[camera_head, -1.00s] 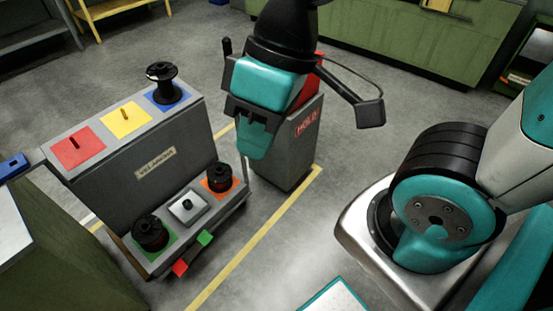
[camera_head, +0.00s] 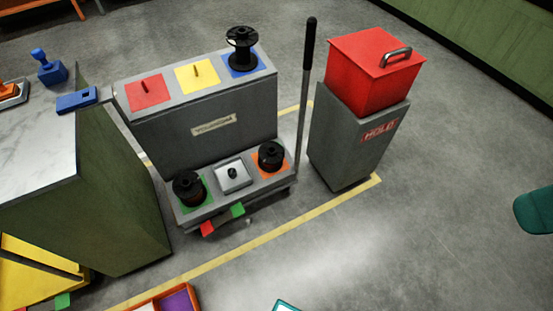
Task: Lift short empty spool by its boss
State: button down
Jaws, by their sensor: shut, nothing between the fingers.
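Two short black spools stand on the lower front step of a grey stepped stand (camera_head: 225,140). One short spool (camera_head: 188,188) is on a green square at the left, the other short spool (camera_head: 271,157) is on an orange square at the right. I cannot tell from here which of them is empty. A taller black spool (camera_head: 241,48) stands upright on a blue square on the upper step. My gripper is not in view.
Red (camera_head: 146,92) and yellow (camera_head: 197,75) squares with bare pegs are on the upper step. A red-lidded grey HOLD bin (camera_head: 355,145) and a thin upright pole (camera_head: 306,95) stand right of it. A marble-topped green counter (camera_head: 120,200) is at left.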

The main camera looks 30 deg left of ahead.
aim_at(271, 156)
jog(key=k, duration=0.7)
jog(key=u, duration=0.95)
jog(key=i, duration=1)
jog(key=z, duration=0.45)
jog(key=k, duration=0.5)
jog(key=z, duration=0.55)
jog(key=i, duration=1)
jog(key=u, duration=1.3)
jog(key=i, duration=0.45)
jog(key=u, duration=0.5)
